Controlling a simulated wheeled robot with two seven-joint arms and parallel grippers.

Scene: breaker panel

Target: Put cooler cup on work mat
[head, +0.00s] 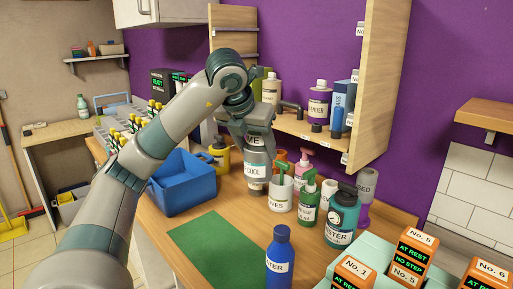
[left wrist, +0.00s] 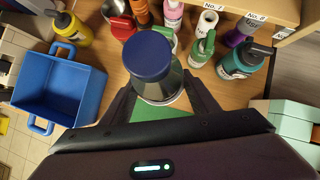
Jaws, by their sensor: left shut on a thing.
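My left gripper (head: 255,148) is shut on a round, greyish cup with a dark blue top (left wrist: 148,55), which I take as the cooler cup. In the left wrist view the cup sits between the two fingers; its lower part is partly hidden. In the head view the gripper hides much of it, and it hangs over the back part of the counter near the bottles. The work mat looks to be the flat green sheet (head: 208,252) at the counter's front, partly seen below the cup in the left wrist view (left wrist: 160,113). My right gripper is out of view.
A blue bin (head: 183,185) stands left of the cup. Several bottles, including a green one (head: 310,203) and a teal one (head: 342,218), crowd the right. A blue bottle (head: 279,258) stands by the mat's right side. The visible mat surface is clear.

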